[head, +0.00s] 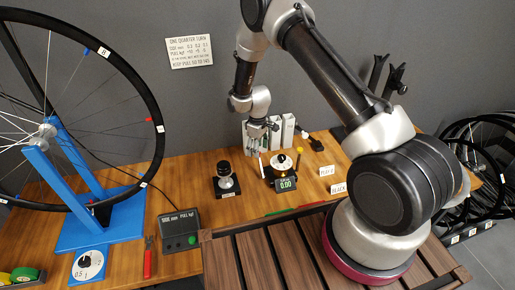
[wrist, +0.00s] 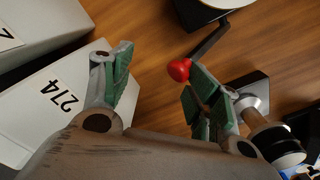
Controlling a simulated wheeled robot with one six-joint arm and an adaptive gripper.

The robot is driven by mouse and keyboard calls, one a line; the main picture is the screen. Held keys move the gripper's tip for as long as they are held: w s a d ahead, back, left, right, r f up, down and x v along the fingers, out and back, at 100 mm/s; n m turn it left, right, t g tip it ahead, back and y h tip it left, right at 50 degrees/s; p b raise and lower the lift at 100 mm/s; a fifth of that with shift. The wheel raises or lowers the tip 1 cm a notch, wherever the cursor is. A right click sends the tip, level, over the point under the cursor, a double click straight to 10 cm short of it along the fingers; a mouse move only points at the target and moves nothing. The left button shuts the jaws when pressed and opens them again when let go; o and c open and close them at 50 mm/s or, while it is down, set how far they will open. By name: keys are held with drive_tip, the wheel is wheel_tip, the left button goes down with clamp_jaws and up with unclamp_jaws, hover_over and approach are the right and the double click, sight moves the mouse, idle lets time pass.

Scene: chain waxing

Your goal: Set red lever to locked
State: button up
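The red lever shows in the wrist view as a red ball (wrist: 179,69) on a dark rod, which runs up to a dark-based device with a white top (wrist: 225,3). In the head view my gripper (head: 260,128) hangs behind the dial. I cannot read the lever's locked mark.
White boxes (wrist: 45,115), one marked 274, are close to the left finger. A silver and black fitting (wrist: 253,103) is beside the right finger. In the head view, a black-knobbed stand (head: 227,180) is left of the dial, with a green 0.00 display (head: 286,183) in front.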

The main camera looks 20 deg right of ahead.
drive_tip(key=shift+a, duration=0.15)
idle(0.4)
wheel_tip(320, 180, up, 12)
drive_tip(key=shift+s, duration=0.15)
idle(0.5)
drive_tip(key=s+d+m+g, duration=0.2)
drive_tip(key=s, duration=0.5)
drive_tip(key=s+d+r+m+t, duration=0.2)
drive_tip(key=s+d+r, duration=0.2)
drive_tip(key=s+r, duration=0.5)
drive_tip(key=s+d+r+m+t, duration=0.2)
drive_tip(key=s+d+r, duration=0.2)
drive_tip(key=s+r, duration=0.6)
drive_tip(key=s+d+r+m+t, duration=0.2)
drive_tip(key=s+r, duration=0.8)
drive_tip(key=r, duration=0.5)
drive_tip(key=d+m, duration=0.1)
drive_tip(key=d, duration=0.1)
drive_tip(key=shift+d, duration=0.3)
